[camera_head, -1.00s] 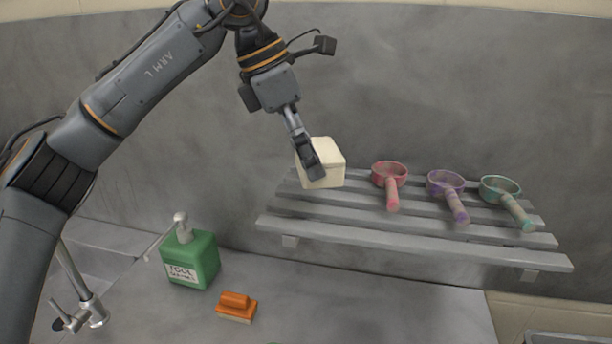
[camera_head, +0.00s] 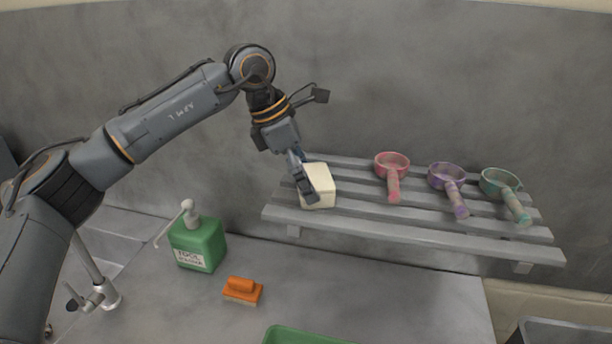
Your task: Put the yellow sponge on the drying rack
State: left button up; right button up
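The yellow sponge (camera_head: 321,188) is a pale cream block at the left end of the drying rack. The drying rack (camera_head: 410,231) is a grey slatted shelf on the wall. My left gripper (camera_head: 309,190) comes down from above and is at the sponge, with a finger across its left side. The far finger is hidden, and the gripper appears closed around the sponge. The sponge looks level with the slats, but I cannot tell whether its underside touches them. My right gripper is not in view.
Red (camera_head: 392,166), purple (camera_head: 447,178) and green (camera_head: 500,183) scoops lie on the rack, right of the sponge. A green tray edge (camera_head: 300,335) shows at the bottom.

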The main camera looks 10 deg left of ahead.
pick_arm(q)
jog(key=shift+f, duration=0.1)
jog(key=o, duration=0.8)
jog(key=shift+r, duration=0.3)
jog(key=b+v, duration=0.2)
jog(key=v, duration=0.9)
jog(key=shift+a+r, duration=0.15)
jog(key=shift+r, duration=0.2)
